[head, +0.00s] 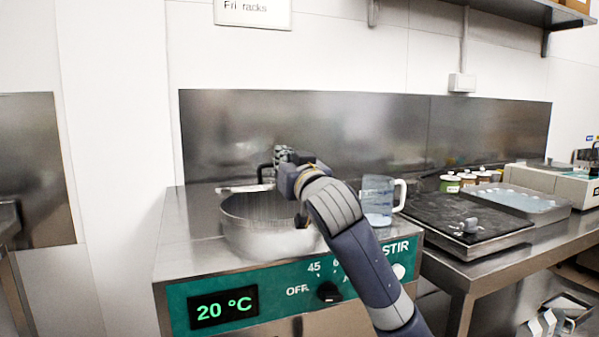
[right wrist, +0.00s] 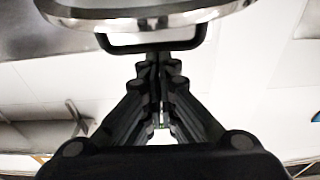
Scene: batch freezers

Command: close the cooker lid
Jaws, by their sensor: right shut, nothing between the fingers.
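The cooker is a steel unit with a green front panel (head: 265,290) and a round steel pot (head: 255,240) set in its top. A pale, thin lid edge (head: 240,188) shows at the back left above the pot. A black loop handle (head: 262,172) stands beside my right gripper. In the right wrist view, the shiny lid rim (right wrist: 150,18) and the black handle (right wrist: 150,45) are just beyond the fingertips. My right gripper (head: 281,152) is shut and empty, over the pot's back; it also shows in the wrist view (right wrist: 154,60). Whether it touches the handle is unclear. My arm hides part of the pot.
A clear measuring jug (head: 377,205) stands right of the pot, close to my right arm. Further right are a dark flat plate (head: 440,222), several small jars (head: 450,183) and a steel tray (head: 515,202). A steel backsplash (head: 370,130) stands behind.

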